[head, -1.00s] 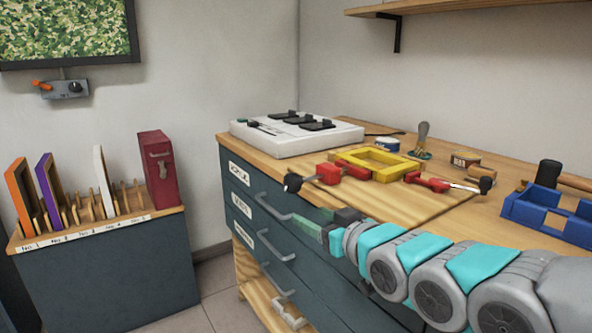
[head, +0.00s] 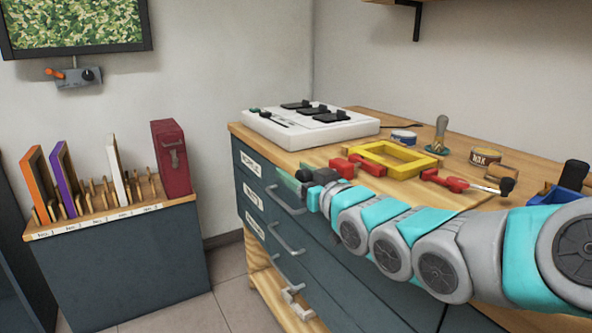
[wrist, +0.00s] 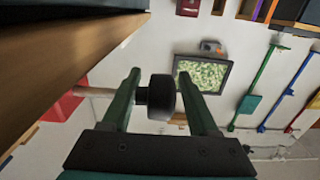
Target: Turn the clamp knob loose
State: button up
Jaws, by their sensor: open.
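The near red clamp (head: 345,166) sits at the bench edge against the yellow frame (head: 385,160). Its black knob (head: 304,174) sticks out past the edge. My gripper (head: 290,181) is open, with its green fingers at this knob. In the wrist view the knob (wrist: 161,97) lies between the two fingers of my gripper (wrist: 158,74), with visible gaps on both sides. Its pale rod runs left past the left finger towards the red clamp body (wrist: 64,108). Contact is not apparent. A second red clamp (head: 443,180) with a black knob (head: 506,186) lies at the frame's right side.
The wooden bench top (head: 300,158) and drawer handles (head: 287,202) are close to my gripper. A white console (head: 310,128) stands at the back left.

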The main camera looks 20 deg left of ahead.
jog(key=shift+w+a, duration=0.1)
jog(key=shift+a, duration=0.05)
grip_shut()
dwell(0.4)
